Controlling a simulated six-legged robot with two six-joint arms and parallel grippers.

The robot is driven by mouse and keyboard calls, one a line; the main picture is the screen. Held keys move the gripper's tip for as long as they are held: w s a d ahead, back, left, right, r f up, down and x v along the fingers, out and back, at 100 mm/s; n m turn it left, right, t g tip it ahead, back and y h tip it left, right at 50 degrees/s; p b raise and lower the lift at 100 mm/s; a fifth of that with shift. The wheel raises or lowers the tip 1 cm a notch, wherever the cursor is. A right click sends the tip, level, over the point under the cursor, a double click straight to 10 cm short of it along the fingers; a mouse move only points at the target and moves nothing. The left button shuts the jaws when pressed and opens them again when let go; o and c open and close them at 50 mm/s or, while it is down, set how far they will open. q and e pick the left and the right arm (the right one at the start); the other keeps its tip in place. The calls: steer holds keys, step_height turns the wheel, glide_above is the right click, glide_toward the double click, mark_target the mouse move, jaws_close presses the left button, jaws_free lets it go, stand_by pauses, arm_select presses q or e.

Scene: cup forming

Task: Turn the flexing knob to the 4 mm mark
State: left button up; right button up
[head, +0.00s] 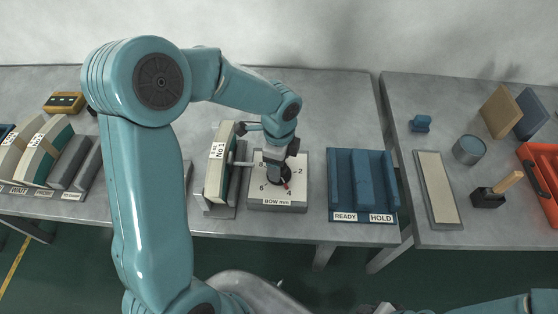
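The flexing knob (280,177) is dark with a red pointer. It sits on the pale dial plate (257,198) labelled "BOW mm", with marks 2, 4 and 6 visible. The red pointer (285,186) points down and to the right, close to the 4 mark (289,193). My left gripper (280,165) points down at the knob from above and hides part of it. I cannot tell whether its fingers are closed on the knob. My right arm enters at the lower right, and its gripper (380,308) is cut off by the bottom edge.
A pale block marked "No1" (215,172) stands upright left of the dial. A blue rack (337,180) labelled READY and HOLD stands to the right. More labelled blocks (40,150) stand at the far left.

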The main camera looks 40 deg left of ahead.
arm_select(q)
step_height(320, 180, up, 16)
steer(key=shift+r, duration=0.2)
stand_by(0.4)
steer(key=shift+s+d+f, duration=0.1)
steer(key=shift+s, duration=0.05)
stand_by(0.4)
